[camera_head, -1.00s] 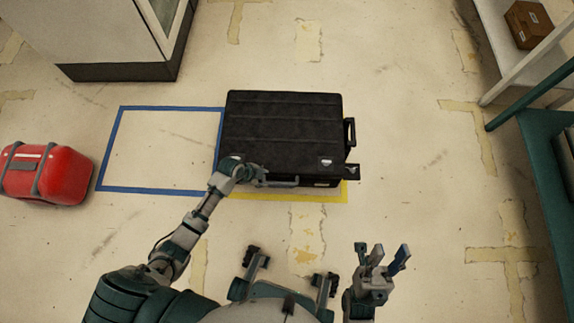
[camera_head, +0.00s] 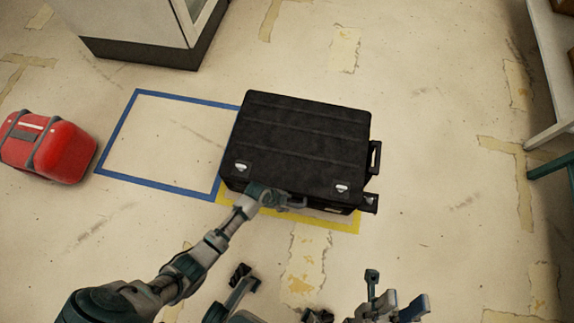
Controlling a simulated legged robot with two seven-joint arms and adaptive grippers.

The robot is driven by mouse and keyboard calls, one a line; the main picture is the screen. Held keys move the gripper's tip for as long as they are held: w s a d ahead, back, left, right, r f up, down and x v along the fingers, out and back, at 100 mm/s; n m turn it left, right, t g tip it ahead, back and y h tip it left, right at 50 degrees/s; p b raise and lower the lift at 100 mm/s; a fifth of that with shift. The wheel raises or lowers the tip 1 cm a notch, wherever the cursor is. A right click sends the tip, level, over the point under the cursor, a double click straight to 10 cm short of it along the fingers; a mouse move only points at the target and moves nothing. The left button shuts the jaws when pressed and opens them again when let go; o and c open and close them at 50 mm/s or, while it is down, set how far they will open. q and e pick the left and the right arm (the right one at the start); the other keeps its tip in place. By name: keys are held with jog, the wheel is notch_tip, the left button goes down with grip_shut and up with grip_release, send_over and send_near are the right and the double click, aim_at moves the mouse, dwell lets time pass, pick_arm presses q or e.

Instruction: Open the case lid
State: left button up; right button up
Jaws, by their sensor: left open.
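The black case (camera_head: 300,140) lies flat on the floor with its lid down. Two silver latches, a left one (camera_head: 241,167) and a right one (camera_head: 342,188), show near its front edge. My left gripper (camera_head: 290,203) is at the front side of the case, by the front handle, and is open; its fingers are small here and contact cannot be told. My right gripper (camera_head: 398,304) is at the bottom of the view, away from the case, with its fingers spread apart and nothing between them.
A blue taped rectangle (camera_head: 160,93) on the floor left of the case is empty. Yellow tape (camera_head: 318,224) runs along the case's front. A red bag (camera_head: 62,152) lies at far left. A cabinet (camera_head: 140,25) and a shelf frame (camera_head: 545,90) stand behind and right.

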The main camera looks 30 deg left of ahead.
pick_arm(q)
jog(key=shift+r, duration=0.1)
grip_shut()
